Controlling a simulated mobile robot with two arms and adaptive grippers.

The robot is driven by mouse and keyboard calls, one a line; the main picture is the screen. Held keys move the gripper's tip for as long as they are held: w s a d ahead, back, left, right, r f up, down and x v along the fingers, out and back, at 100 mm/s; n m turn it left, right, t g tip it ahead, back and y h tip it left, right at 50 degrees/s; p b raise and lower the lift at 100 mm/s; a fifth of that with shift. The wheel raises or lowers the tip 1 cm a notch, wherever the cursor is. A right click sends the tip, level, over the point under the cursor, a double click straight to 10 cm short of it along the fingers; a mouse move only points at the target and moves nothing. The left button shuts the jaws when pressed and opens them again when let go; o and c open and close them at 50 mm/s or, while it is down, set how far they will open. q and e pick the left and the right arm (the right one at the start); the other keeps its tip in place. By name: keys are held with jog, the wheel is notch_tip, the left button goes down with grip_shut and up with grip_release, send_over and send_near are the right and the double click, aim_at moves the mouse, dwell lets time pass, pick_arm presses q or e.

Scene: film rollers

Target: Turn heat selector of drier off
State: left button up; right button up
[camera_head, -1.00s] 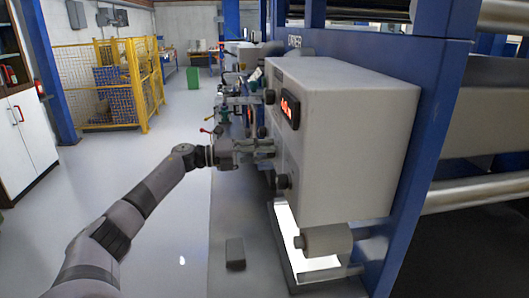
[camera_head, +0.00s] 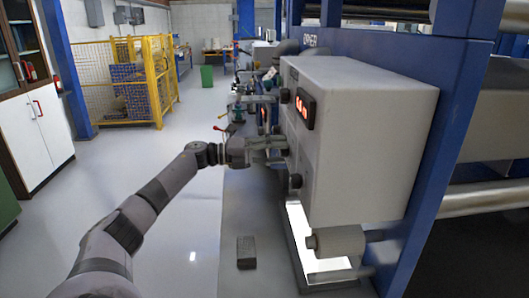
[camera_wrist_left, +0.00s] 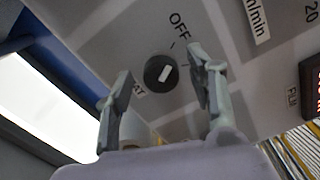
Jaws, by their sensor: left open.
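The drier's grey control box (camera_head: 375,140) is on the right in the head view, with dark knobs and a lit red display on its face. The mark is not clearly at OFF. My left gripper (camera_head: 284,150) is close to the box face. In the wrist view its open fingers (camera_wrist_left: 163,85) frame the knob; contact cannot be told. My right gripper is out of view.
A lower knob (camera_head: 295,181) and an upper knob (camera_head: 284,96) stick out of the box. A roller (camera_head: 338,241) is beneath it. A dark block (camera_head: 246,252) lies on the floor. Yellow fencing (camera_head: 157,85) stands further back. Floor left of my arm is clear.

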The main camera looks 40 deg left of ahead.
pick_arm(q)
jog(key=v, duration=1.1)
jog(key=shift+s+a, duration=0.2)
jog(key=shift+s, duration=0.15)
